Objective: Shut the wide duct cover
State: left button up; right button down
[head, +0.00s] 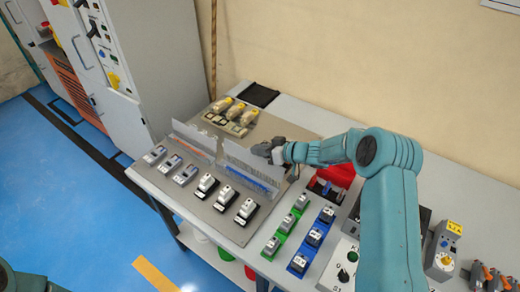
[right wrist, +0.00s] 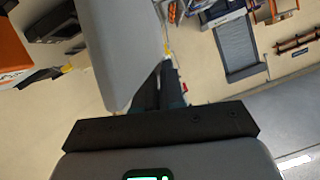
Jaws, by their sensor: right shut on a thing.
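The wide duct cover (head: 247,165) is a grey panel standing raised above its duct with blue wires (head: 250,180), on the grey panel board. A second raised cover (head: 195,136) stands to its left, over orange wiring. My right gripper (head: 268,151) is at the upper right edge of the wide cover and is shut on it. In the right wrist view a grey panel, likely this cover (right wrist: 120,50), runs up to the dark fingers (right wrist: 158,90). The fingers hide part of the cover's edge. My left gripper is out of view.
Black-and-white devices (head: 227,195) stand in front of the ducts, with yellow-topped ones (head: 236,110) behind. A grey cabinet (head: 160,60) stands at the left.

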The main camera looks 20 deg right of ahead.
jog(key=shift+w+r, duration=0.1)
jog(key=shift+r, duration=0.05)
jog(key=shift+s+a+n+h+b, duration=0.3)
jog(key=shift+a+n+b, duration=0.25)
jog(key=shift+b, duration=0.5)
jog(key=shift+s+a+b, duration=0.35)
jog(key=shift+s+a, duration=0.2)
jog(key=shift+a, duration=0.3)
jog(key=shift+s+a+b, duration=0.35)
jog(key=shift+s+a, duration=0.15)
jog(key=shift+a, duration=0.35)
jog(key=shift+f, duration=0.2)
jog(key=c, duration=1.2)
grip_release()
jog(key=shift+c, duration=0.2)
